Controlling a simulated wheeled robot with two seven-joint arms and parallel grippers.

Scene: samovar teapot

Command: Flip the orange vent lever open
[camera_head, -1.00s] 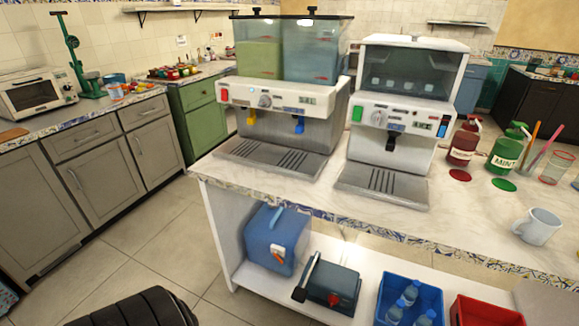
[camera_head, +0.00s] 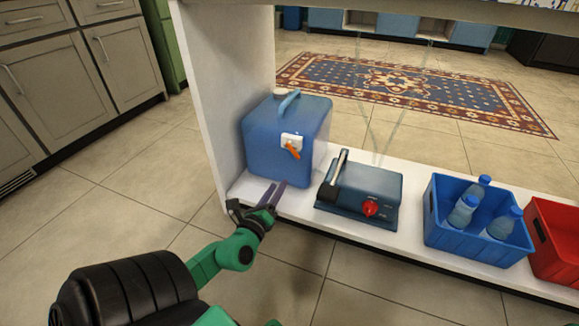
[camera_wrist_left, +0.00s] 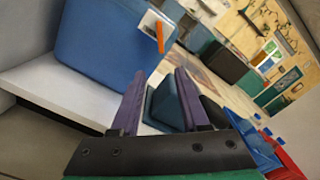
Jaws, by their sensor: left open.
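The orange vent lever (camera_head: 293,151) sits on a white plate (camera_head: 291,139) on the front of a blue box (camera_head: 270,165) with a handle on top. The lever slants down to the right. My left gripper (camera_head: 279,187) is open and empty, low in front of the box, below the lever and apart from it. In the left wrist view, the lever (camera_wrist_left: 160,38) shows beyond and above the two purple fingers (camera_wrist_left: 160,76), with the box (camera_wrist_left: 98,42) at the left. My right gripper is not in view.
The box stands on a white low shelf (camera_head: 250,186) below a counter. A dark blue device (camera_head: 372,185) with a red knob is just right of my left gripper. A blue crate (camera_head: 470,241) of bottles and a red crate (camera_head: 560,225) stand farther right.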

